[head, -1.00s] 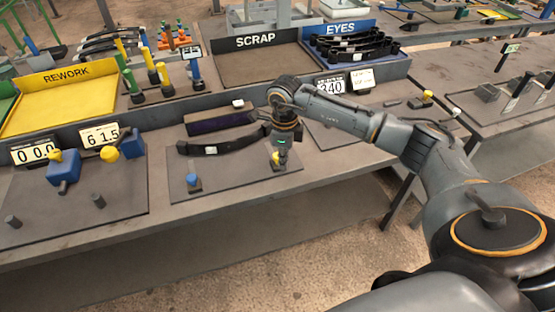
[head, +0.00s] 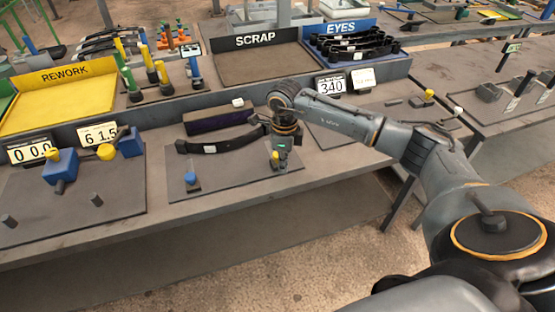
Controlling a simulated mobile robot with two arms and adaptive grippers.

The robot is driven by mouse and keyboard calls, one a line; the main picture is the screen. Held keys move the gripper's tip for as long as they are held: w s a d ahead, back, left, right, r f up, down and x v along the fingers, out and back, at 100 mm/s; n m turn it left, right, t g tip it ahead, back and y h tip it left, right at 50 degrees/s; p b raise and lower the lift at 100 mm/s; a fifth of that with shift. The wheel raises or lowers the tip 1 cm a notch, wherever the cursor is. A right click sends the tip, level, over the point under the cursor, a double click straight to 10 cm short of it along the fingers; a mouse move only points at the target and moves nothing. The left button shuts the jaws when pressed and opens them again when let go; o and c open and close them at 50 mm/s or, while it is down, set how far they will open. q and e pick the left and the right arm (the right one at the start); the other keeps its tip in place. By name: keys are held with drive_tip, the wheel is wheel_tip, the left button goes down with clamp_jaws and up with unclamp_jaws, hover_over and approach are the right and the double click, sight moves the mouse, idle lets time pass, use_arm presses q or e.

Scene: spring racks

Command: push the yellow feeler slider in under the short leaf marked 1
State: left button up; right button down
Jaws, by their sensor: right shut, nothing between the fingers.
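The yellow feeler slider (head: 275,157) stands near the right end of a dark plate on the bench, its yellow knob on top of a dark body. A dark curved leaf (head: 222,143) with a small white label lies across the back of the plate; I cannot read the label. My right gripper (head: 284,149) is shut and empty, pointing down close beside and behind the yellow slider. I cannot tell whether it touches it. The gripper and wrist hide the leaf's right end. My left gripper is not in view.
A blue slider (head: 191,180) stands at the plate's left side. A dark purple block (head: 215,121) lies behind the leaf. A fixture with a blue block (head: 62,165) and number displays is on the left. Scrap, rework and eyes trays line the back. The plate's middle is clear.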

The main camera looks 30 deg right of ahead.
drive_tip(key=shift+w, duration=0.15)
idle(0.3)
drive_tip(key=shift+w+d+b, duration=0.25)
drive_tip(key=shift+w+b, duration=0.4)
drive_tip(key=shift+w, duration=0.3)
drive_tip(key=shift+w+d+b, duration=0.2)
drive_tip(key=shift+w+b, duration=0.45)
drive_tip(key=shift+w, duration=0.25)
drive_tip(key=shift+w+d+b, duration=0.25)
drive_tip(key=shift+w+b, duration=0.4)
drive_tip(key=shift+w, duration=0.3)
drive_tip(key=shift+w+r, duration=0.1)
drive_tip(key=shift+r, duration=0.1)
drive_tip(key=shift+r, duration=0.1)
drive_tip(key=shift+r+p, duration=2.4)
drive_tip(key=shift+r, duration=0.85)
drive_tip(key=shift+s, duration=0.2)
